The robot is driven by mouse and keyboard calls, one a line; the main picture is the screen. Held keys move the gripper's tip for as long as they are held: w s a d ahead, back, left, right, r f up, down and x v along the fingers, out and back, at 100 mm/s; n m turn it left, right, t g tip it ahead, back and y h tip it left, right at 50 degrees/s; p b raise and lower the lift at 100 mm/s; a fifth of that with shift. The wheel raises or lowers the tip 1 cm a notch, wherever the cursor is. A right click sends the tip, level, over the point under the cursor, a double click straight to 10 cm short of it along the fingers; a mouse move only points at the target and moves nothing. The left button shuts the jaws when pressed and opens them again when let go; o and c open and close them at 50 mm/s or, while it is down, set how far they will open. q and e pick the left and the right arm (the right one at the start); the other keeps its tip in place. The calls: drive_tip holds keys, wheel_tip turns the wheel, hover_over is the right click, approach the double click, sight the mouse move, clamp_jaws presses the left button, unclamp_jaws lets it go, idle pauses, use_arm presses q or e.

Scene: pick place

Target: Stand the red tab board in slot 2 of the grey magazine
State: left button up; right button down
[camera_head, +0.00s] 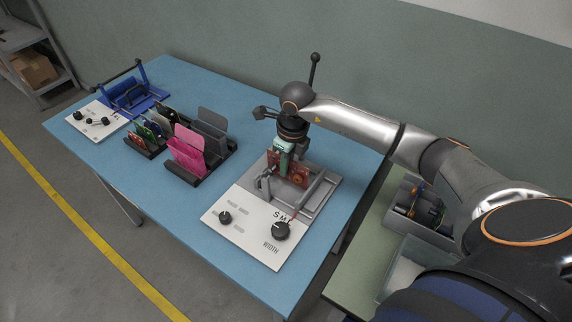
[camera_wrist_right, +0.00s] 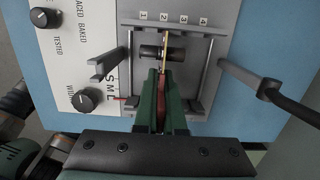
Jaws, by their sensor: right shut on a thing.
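The red tab board (camera_head: 290,169) is held upright in my right gripper (camera_head: 284,150), just above or within the grey magazine (camera_head: 318,205). In the right wrist view the board (camera_wrist_right: 166,44) shows edge-on as a thin line between the green fingers of my right gripper (camera_wrist_right: 162,85). The grey magazine's rail (camera_wrist_right: 186,28) carries the numbers 1, 2, 3 and 4. The board's edge lines up with the number 2. I cannot tell whether its lower edge is in the slot. My left gripper is not in view.
The white panel (camera_head: 250,234) with black knobs lies in front of the magazine. A black lever (camera_head: 314,70) stands behind it. Pink boards (camera_head: 186,152) and grey boards (camera_head: 211,125) stand in black racks to the left. A blue magazine (camera_head: 134,97) is at far left.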

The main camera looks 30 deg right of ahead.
drive_tip(key=shift+f+b, duration=0.65)
drive_tip(key=shift+f, duration=0.15)
drive_tip(key=c, duration=0.5)
unclamp_jaws()
drive_tip(key=shift+r, duration=0.2)
drive_tip(key=shift+s+r+p, duration=0.2)
drive_tip(key=shift+r+p, duration=1.05)
drive_tip(key=shift+r, duration=0.1)
